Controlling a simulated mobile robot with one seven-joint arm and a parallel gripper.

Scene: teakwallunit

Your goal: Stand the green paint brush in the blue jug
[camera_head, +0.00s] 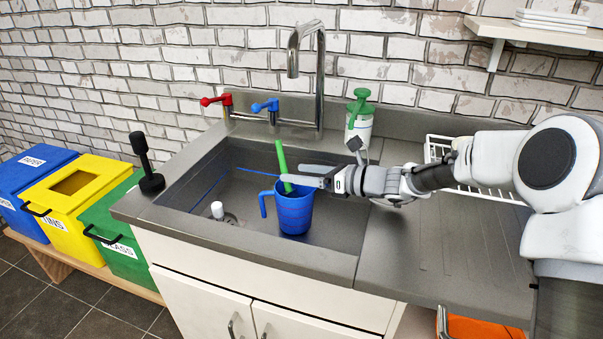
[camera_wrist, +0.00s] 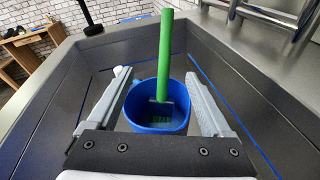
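The green paint brush (camera_head: 282,162) stands in the blue jug (camera_head: 293,217), handle up and slightly tilted. The jug is upright in the sink, its handle to the left. In the wrist view the brush (camera_wrist: 165,50) rises from inside the jug (camera_wrist: 150,122), its lower end within the rim. My gripper (camera_head: 303,175) is just above the jug's rim, reaching in from the right. In the wrist view my gripper's two fingers (camera_wrist: 155,76) are spread wide on either side of the brush, with a gap to it on both sides.
The sink (camera_head: 235,180) has a small white object (camera_head: 217,210) on its floor. The tap (camera_head: 319,80), red and blue levers and a green-topped bottle (camera_head: 360,115) stand behind. A white wire rack (camera_head: 480,190) is at right. A black brush-like object (camera_head: 146,163) stands at left.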

